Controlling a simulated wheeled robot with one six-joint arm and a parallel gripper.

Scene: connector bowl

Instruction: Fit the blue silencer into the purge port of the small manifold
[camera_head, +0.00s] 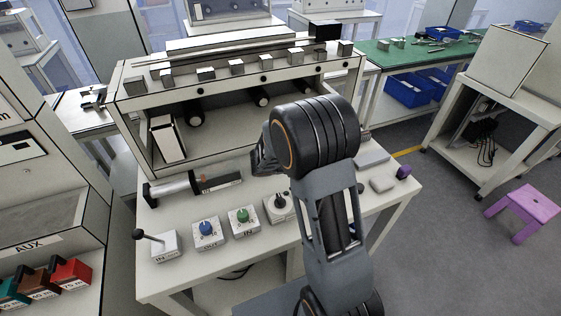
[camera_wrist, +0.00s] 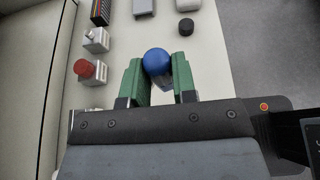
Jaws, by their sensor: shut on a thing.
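In the wrist view my gripper (camera_wrist: 159,66) has two green fingers shut on the blue silencer (camera_wrist: 156,60). Its rounded blue head faces the camera, with a greyish part below it between the fingers. It is held above the pale bench top. In the head view my arm covers the gripper and most of what it holds. I cannot tell for certain which block is the small manifold, and no purge port can be made out.
The white bench (camera_head: 190,270) carries blocks with a blue knob (camera_head: 206,228), a green knob (camera_head: 241,214) and a black lever (camera_head: 163,243). A red-knobbed block (camera_wrist: 90,70) and a black round piece (camera_wrist: 185,27) stand near the gripper. A shelf (camera_head: 235,88) stands behind.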

